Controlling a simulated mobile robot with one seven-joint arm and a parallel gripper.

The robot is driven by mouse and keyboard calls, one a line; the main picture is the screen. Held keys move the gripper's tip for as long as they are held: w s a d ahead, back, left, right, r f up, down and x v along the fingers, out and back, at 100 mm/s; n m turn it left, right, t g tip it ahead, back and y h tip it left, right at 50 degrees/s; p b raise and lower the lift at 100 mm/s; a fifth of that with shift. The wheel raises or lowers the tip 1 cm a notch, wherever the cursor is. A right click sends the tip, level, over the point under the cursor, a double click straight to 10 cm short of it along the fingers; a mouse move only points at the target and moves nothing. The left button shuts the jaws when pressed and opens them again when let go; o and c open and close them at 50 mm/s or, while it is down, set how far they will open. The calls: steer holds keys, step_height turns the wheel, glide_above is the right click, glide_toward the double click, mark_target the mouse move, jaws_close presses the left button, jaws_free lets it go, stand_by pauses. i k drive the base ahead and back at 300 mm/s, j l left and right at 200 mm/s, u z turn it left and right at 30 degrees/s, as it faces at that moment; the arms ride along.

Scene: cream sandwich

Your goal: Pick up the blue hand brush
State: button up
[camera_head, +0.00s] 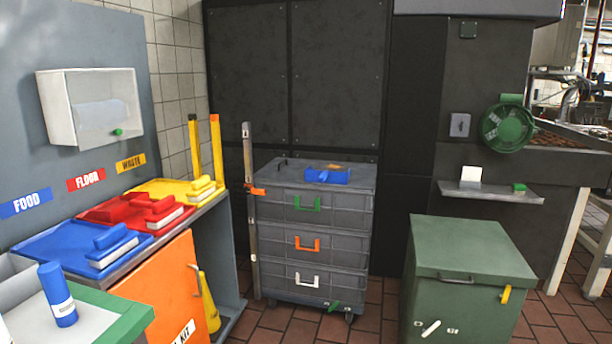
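A blue hand brush (115,249) with pale bristles lies at the right end of a blue tray (52,246), on the counter at the left below the FOOD label. Its raised blue handle part shows above the bristle block. Another blue item (328,176), with a bit of orange behind it, lies on top of the grey drawer cart (357,200); I cannot tell exactly what it is. My gripper is not in view.
Red (101,213) and yellow (160,189) trays with similar brushes sit beyond the blue one. A blue bottle (58,296) stands on the near green-edged surface (128,318). A green chest (468,252) stands at the right. Some tiled floor (283,319) is clear.

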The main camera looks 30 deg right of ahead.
mark_target(117, 241)
steer(key=i+l+u, duration=0.15)
steer(key=l, duration=0.2)
steer(key=i+l+u, duration=0.1)
steer(key=l, duration=0.3)
steer(key=i+l+u, duration=0.15)
steer(key=l, duration=0.25)
steer(key=i+l+u, duration=0.15)
steer(key=l, duration=0.3)
steer(key=i+l+u, duration=0.1)
steer(key=l, duration=0.3)
steer(key=i+l+u, duration=0.1)
steer(key=i, duration=0.35)
